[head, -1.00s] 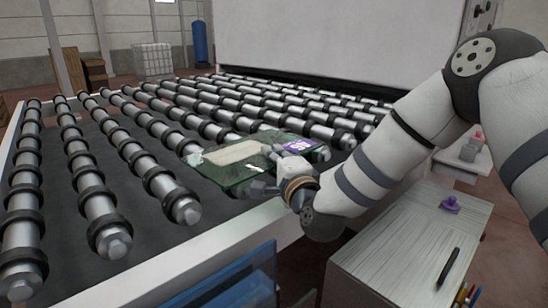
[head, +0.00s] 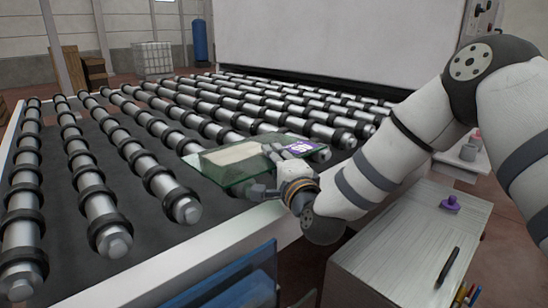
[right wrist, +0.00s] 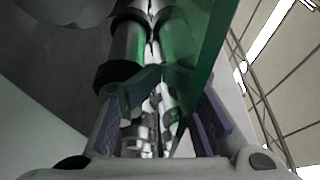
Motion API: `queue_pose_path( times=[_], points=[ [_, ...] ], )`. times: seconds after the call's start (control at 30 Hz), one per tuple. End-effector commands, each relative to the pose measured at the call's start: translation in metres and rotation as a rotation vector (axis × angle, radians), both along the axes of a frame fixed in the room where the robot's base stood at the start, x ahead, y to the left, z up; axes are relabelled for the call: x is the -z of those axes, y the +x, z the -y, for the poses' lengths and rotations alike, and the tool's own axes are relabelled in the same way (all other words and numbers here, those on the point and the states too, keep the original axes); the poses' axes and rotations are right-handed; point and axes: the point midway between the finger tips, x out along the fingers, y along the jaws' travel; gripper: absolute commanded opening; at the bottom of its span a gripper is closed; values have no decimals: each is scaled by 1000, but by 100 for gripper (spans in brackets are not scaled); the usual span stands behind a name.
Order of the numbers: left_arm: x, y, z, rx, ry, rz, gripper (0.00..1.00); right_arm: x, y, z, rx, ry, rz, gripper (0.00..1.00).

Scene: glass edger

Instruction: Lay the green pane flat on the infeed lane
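My left gripper is not in view.
Blue glass panes (head: 235,290) stand below the lane's near edge. A large white panel (head: 340,45) rises behind the rollers. The left rollers are bare.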

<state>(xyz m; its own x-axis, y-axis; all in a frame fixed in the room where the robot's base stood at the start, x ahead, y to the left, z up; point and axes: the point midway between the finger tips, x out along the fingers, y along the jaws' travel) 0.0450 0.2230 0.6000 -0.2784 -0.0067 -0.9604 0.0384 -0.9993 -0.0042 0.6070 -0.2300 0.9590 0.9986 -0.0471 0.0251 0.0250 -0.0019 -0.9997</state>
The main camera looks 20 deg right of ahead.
Motion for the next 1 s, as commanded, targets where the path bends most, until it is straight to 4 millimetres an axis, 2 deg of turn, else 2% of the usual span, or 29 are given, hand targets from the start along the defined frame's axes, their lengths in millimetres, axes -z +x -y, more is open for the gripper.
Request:
queue_pose_path(
  times=[1.0],
  points=[
    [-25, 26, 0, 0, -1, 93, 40, -2, -54, -3, -1, 1, 1, 28]
  ],
)
